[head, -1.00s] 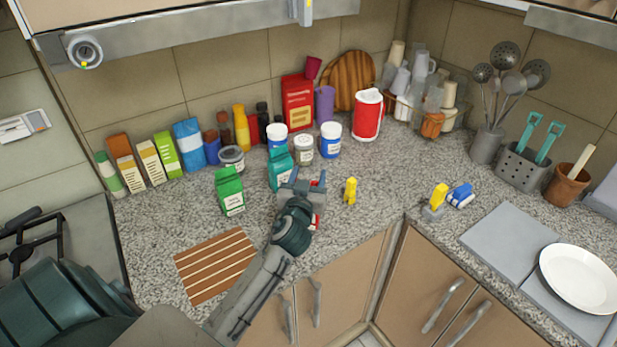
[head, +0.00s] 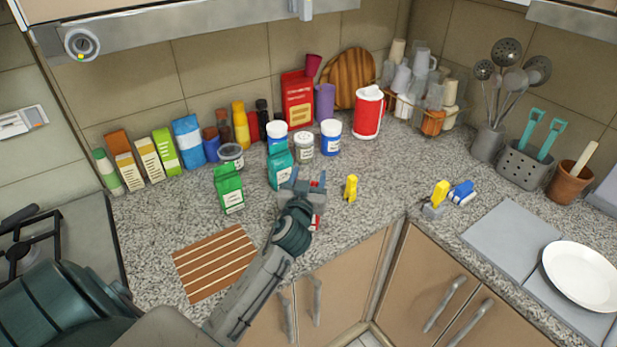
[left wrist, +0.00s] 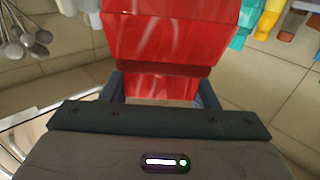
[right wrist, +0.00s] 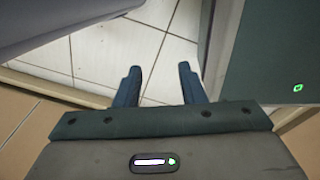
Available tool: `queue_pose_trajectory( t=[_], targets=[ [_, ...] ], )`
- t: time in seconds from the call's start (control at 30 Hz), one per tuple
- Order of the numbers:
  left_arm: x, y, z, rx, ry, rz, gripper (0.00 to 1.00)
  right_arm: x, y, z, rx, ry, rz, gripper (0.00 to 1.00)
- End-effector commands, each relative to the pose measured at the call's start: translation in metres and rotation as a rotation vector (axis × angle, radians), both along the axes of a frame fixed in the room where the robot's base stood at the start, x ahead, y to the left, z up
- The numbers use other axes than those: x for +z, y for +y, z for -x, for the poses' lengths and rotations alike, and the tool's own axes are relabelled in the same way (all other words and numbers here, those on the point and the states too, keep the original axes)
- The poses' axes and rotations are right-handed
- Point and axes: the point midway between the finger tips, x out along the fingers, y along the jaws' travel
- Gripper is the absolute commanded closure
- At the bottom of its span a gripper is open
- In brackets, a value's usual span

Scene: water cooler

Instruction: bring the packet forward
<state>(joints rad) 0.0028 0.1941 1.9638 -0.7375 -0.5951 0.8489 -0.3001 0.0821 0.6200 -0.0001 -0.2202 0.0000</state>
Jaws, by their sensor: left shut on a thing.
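A glossy red packet (left wrist: 165,40) fills the top middle of the left wrist view, between the two fingers of my left gripper (left wrist: 160,88). My left gripper is shut on it. In the head view my left gripper (head: 303,190) is above the front part of the counter, and it hides most of the packet; only small red and white bits (head: 316,222) show beside it. I cannot tell whether the packet touches the counter. My right gripper (right wrist: 158,85) is open and empty in the right wrist view, above a tiled floor; the head view does not show it.
A green carton (head: 229,189) and a teal carton (head: 280,168) stand left of and behind my left gripper. A yellow bottle (head: 351,188) stands just right of it. A slatted wooden board (head: 215,262) lies front left. A larger red packet (head: 297,100) stands at the back among jars.

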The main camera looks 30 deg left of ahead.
Motion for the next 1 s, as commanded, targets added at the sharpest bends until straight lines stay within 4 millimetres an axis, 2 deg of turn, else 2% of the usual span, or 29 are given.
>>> queue_pose_trajectory(
  t=[0.2, 0.23, 0.33, 0.6, 0.73, 1.0],
  targets=[
    [-0.004, 0.000, 0.000, 0.000, -0.001, 0.000, 0.85, -0.006, 0.000, 0.000, 0.000, -0.001, 0.000, 0.64],
    [-0.003, 0.000, 0.000, 0.000, -0.001, 0.000, 0.40, -0.004, 0.000, 0.000, 0.000, -0.001, 0.000, 0.64],
    [-0.003, 0.000, 0.000, 0.000, -0.001, 0.000, 0.20, -0.004, 0.000, 0.000, 0.000, -0.001, 0.000, 0.64],
    [-0.004, 0.000, 0.000, 0.000, 0.000, 0.000, 0.20, -0.004, 0.002, 0.000, -0.001, -0.001, -0.002, 0.64],
    [-0.006, -0.003, 0.008, 0.000, 0.001, 0.000, 0.20, -0.009, 0.003, -0.001, -0.002, -0.001, -0.004, 0.64],
    [-0.009, -0.023, 0.056, 0.000, -0.001, 0.003, 0.20, -0.028, 0.004, -0.001, -0.002, -0.001, -0.004, 0.64]
  ],
)
